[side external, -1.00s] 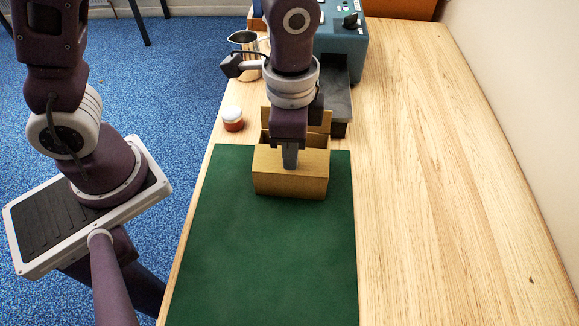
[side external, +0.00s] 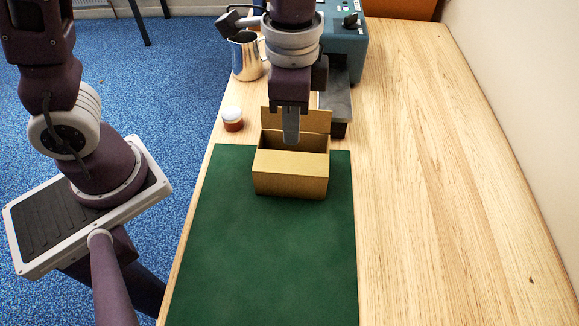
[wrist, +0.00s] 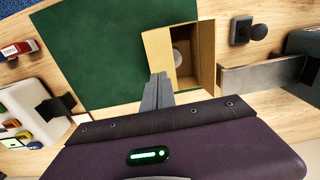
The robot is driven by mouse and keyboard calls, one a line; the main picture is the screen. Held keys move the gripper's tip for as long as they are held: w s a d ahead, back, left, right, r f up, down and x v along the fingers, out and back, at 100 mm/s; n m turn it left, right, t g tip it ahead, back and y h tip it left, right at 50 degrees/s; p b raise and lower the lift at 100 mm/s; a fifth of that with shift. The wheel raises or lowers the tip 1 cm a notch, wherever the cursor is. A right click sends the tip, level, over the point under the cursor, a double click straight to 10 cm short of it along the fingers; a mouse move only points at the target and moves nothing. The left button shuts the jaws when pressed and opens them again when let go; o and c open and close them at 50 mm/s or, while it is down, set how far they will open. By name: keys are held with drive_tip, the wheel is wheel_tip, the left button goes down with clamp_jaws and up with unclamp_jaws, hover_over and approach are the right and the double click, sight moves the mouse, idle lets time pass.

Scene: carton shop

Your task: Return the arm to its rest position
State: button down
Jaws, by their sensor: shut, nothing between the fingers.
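My gripper (side external: 291,141) is shut and empty, pointing down above the open top of a tan carton (side external: 290,176). In the side view its fingertips overlap the carton's raised back flap (side external: 314,121). The carton stands on the far end of a green mat (side external: 265,255). In the wrist view my gripper's fingers (wrist: 158,82) show beside the carton (wrist: 205,48), and a pale round thing (wrist: 179,59) is partly visible inside it. The mat (wrist: 110,45) also shows there.
A small white-lidded jar (side external: 232,119) and a metal pitcher (side external: 247,60) stand left of the arm. A teal machine (side external: 346,52) with a dark plate (side external: 338,106) stands behind the carton. The wooden table (side external: 440,180) is clear on the right.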

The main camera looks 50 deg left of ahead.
drive_tip(key=s+a+r+n+t, duration=0.5)
drive_tip(key=s+a+r+n, duration=0.4)
drive_tip(key=s+a+r, duration=0.1)
drive_tip(key=shift+s+a+r+t, duration=0.25)
drive_tip(key=shift+s+a, duration=0.4)
drive_tip(key=shift+a, duration=0.35)
